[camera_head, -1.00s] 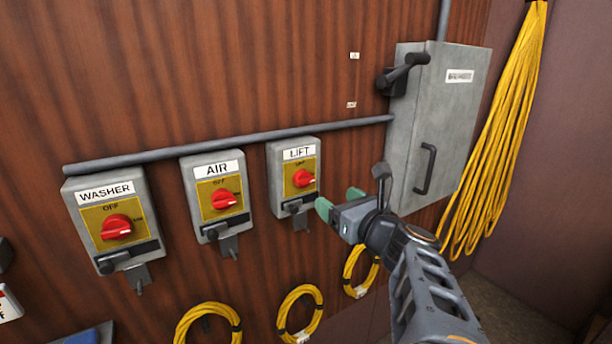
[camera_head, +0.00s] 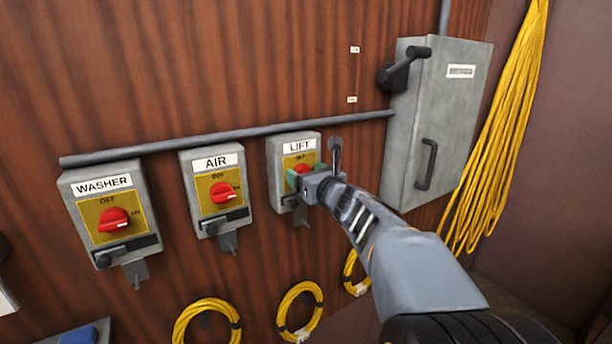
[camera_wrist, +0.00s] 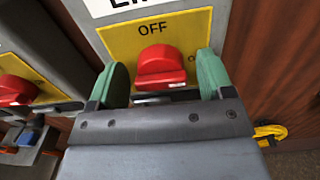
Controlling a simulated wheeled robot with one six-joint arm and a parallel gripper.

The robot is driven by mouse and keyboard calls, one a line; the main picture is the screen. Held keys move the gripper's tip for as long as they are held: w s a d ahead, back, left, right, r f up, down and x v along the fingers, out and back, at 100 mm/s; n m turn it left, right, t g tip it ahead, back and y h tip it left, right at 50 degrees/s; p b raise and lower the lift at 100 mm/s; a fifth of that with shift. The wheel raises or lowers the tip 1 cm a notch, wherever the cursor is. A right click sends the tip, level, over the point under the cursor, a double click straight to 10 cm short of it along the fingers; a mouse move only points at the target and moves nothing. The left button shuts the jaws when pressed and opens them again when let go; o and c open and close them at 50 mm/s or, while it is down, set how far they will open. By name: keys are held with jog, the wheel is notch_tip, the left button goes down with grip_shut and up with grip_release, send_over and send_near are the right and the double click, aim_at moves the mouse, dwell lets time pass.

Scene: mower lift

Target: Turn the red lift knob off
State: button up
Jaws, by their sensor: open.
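The red lift knob (camera_wrist: 160,67) sits on a yellow plate (camera_wrist: 196,28) marked OFF, on the grey box labelled LIFT (camera_head: 281,160). In the head view the knob (camera_head: 301,169) is partly hidden by my gripper (camera_head: 305,179). In the wrist view my gripper (camera_wrist: 160,84) is open, with one green fingertip on each side of the knob. A gap shows between the knob and each fingertip. The knob's grip looks roughly crosswise to the box, not pointing up at OFF; its exact angle is hard to tell.
To the left are the AIR box with its red knob (camera_head: 223,193) and the WASHER box with its red knob (camera_head: 114,221). Yellow cables (camera_head: 300,308) hang below. A pipe (camera_head: 230,139) runs above the boxes.

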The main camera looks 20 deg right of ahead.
jog(key=shift+c, duration=0.4)
jog(key=c, duration=0.8)
